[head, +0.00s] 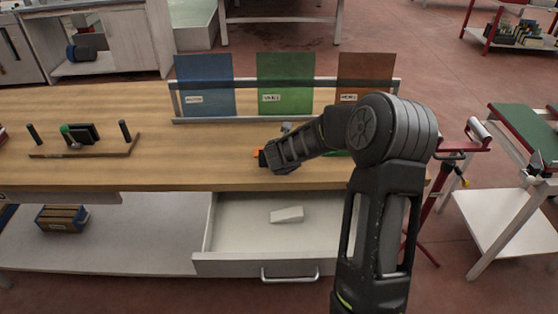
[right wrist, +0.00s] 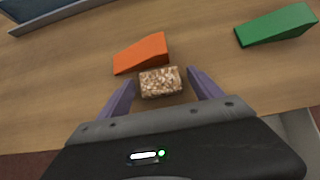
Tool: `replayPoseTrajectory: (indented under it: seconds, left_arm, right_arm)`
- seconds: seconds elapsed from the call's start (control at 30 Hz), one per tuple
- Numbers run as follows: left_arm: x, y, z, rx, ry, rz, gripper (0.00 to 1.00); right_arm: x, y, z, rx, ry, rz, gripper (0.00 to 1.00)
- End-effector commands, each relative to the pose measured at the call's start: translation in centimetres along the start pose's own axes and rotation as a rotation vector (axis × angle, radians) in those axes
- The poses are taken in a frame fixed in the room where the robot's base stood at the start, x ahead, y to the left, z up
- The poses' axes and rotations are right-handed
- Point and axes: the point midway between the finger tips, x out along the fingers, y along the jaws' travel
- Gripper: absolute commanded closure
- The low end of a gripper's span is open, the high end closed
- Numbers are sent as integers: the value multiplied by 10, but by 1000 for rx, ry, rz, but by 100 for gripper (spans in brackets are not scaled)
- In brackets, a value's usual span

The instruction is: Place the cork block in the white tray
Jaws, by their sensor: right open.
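The cork block (right wrist: 161,82), speckled brown, lies on the wooden bench in the right wrist view. My right gripper (right wrist: 160,79) is open, with one finger on each side of the block and gaps between fingers and block. In the head view my right gripper (head: 267,160) is low over the bench's front part and hides the cork block. I cannot make out a separate white tray for certain; a pale open drawer (head: 240,242) is below the bench front. My left gripper is not in view.
An orange wedge (right wrist: 141,54) is close beside the cork block. A green wedge (right wrist: 276,25) lies farther right. A white wedge (head: 287,214) lies in the drawer. A rack with blue, green and brown panels (head: 286,83) stands behind. A wooden peg stand (head: 86,152) is at left.

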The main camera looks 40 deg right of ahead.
Motion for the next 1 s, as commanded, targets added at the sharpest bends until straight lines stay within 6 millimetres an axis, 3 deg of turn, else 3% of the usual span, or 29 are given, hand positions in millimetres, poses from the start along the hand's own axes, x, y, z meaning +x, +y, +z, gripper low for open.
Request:
replayPoseTrajectory:
  seconds: [0.23, 0.37, 0.8, 1.0]
  left_arm:
    - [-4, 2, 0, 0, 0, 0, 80]
    - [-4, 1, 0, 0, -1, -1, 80]
    - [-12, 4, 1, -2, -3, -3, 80]
    - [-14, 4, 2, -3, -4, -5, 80]
  right_arm:
    - [-3, 0, 3, 0, 0, 0, 25]
    - [-14, 0, 3, 1, -2, 1, 25]
    - [-101, 0, 4, 0, -3, 1, 25]
    - [-121, 0, 3, 0, -1, 0, 25]
